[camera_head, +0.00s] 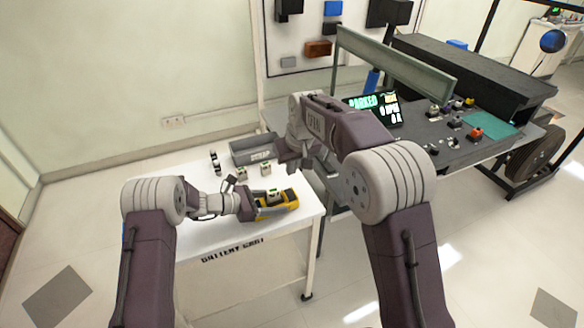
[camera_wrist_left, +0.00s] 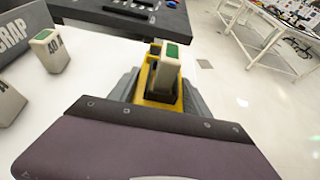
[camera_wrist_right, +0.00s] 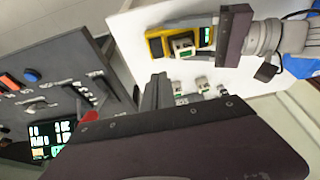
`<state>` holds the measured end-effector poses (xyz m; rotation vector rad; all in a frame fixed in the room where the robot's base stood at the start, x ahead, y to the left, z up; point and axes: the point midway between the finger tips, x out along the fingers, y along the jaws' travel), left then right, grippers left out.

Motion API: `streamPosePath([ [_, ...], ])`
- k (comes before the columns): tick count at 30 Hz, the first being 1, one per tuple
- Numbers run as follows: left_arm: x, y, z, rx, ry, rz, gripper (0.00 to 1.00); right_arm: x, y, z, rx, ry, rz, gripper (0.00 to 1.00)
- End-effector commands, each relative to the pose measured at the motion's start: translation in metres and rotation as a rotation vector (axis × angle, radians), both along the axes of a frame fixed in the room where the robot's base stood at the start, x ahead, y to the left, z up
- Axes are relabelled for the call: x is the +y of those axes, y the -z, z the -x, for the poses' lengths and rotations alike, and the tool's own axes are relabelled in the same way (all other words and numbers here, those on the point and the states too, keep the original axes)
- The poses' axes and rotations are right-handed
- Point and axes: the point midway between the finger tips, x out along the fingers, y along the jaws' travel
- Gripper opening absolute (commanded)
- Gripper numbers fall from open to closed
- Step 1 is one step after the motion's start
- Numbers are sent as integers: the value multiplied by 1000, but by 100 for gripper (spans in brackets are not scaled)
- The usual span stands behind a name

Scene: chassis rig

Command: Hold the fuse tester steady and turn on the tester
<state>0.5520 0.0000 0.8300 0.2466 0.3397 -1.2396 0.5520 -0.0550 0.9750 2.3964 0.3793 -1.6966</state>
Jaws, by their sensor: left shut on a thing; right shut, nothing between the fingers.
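The yellow fuse tester (camera_head: 291,205) lies on the white cart near its right edge. A pale block with a green top (camera_head: 273,196) sits upright in it. My left gripper (camera_head: 256,207) is shut on the tester from the left; the left wrist view shows grey fingers on both sides of its yellow body (camera_wrist_left: 157,93). In the right wrist view the tester (camera_wrist_right: 155,33) has a green patch at its end by the left gripper. My right gripper (camera_wrist_right: 158,92) is shut and empty, apart from the tester. In the head view, it hangs above the cart's back right part (camera_head: 293,160).
A grey scrap tray (camera_head: 240,157) stands at the cart's back. Several pale blocks, including one near the tray (camera_head: 241,172), stand on the cart (camera_head: 170,180). A dark console with a lit screen (camera_head: 374,108) and knobs is at the right. The cart's front left is clear.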

Motion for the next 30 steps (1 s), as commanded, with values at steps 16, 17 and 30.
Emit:
streamPosePath([
  [16,0,-1,0,0,0,1,9,7,92,-23,0,0,1,0],
  [17,0,-1,0,0,0,1,9,8,93,-23,-1,0,1,0],
  [30,0,0,0,0,0,1,9,8,100,-25,0,0,0,0],
])
